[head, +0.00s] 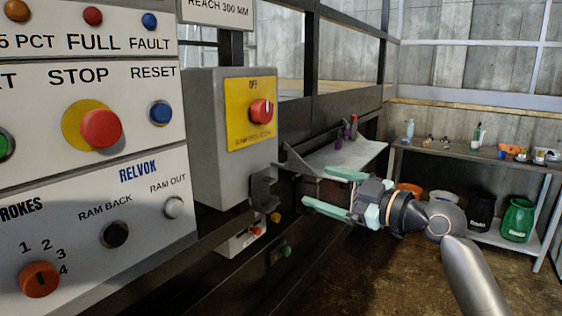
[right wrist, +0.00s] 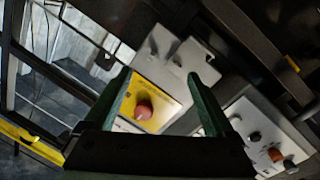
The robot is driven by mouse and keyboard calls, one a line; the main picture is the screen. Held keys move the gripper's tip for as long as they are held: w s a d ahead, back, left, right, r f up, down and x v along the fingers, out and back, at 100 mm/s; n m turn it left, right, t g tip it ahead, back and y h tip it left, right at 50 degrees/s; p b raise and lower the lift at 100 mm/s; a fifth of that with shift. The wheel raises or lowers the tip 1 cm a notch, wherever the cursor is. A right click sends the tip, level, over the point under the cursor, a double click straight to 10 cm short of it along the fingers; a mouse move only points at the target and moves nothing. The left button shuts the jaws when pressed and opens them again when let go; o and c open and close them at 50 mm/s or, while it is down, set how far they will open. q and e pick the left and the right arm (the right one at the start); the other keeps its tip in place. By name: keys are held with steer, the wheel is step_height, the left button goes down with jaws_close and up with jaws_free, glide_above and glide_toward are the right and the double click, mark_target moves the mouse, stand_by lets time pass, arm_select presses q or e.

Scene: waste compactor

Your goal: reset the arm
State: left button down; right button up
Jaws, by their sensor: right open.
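My right gripper (head: 314,186) is open and empty, held in the air right of and below the grey switch box (head: 217,140). Its pale green fingers point left. In the right wrist view its two fingers (right wrist: 158,75) stand apart, and the box's yellow plate with a red knob (right wrist: 143,110) shows between them. In the head view that red knob (head: 262,112) sits on the yellow plate (head: 240,130) under the word OFF. No contact with the box shows. My left gripper is not in view.
A control panel (head: 150,225) with buttons and knobs fills the left. A grey tray (head: 345,155) with small dark items lies behind the gripper. A workbench (head: 455,160) with bottles stands at the back right, bins below. Open floor lies at lower right.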

steer(key=s+d+f+m+h+p, duration=0.1)
steer(key=s+f+m+h+p, duration=0.2)
steer(key=f, duration=1.2)
steer(key=s+d+f+m+h, duration=0.25)
steer(key=s+f+m, duration=0.3)
steer(key=f, duration=0.85)
steer(key=s+f+m+g+h+p, duration=0.1)
steer(key=s+f, duration=0.4)
steer(key=s, duration=0.3)
steer(key=s+d+f+m+g+h+p, duration=0.1)
steer(key=s+f+m+h, duration=0.1)
steer(key=s+f, duration=0.3)
steer(key=s+d+f+m+g+h+p, duration=0.1)
steer(key=s+f, duration=0.4)
steer(key=s, duration=0.6)
steer(key=shift+s+d+f+m+h, duration=0.15)
steer(key=shift+s+f+m+h, duration=0.05)
steer(key=shift+s+m+h, duration=0.15)
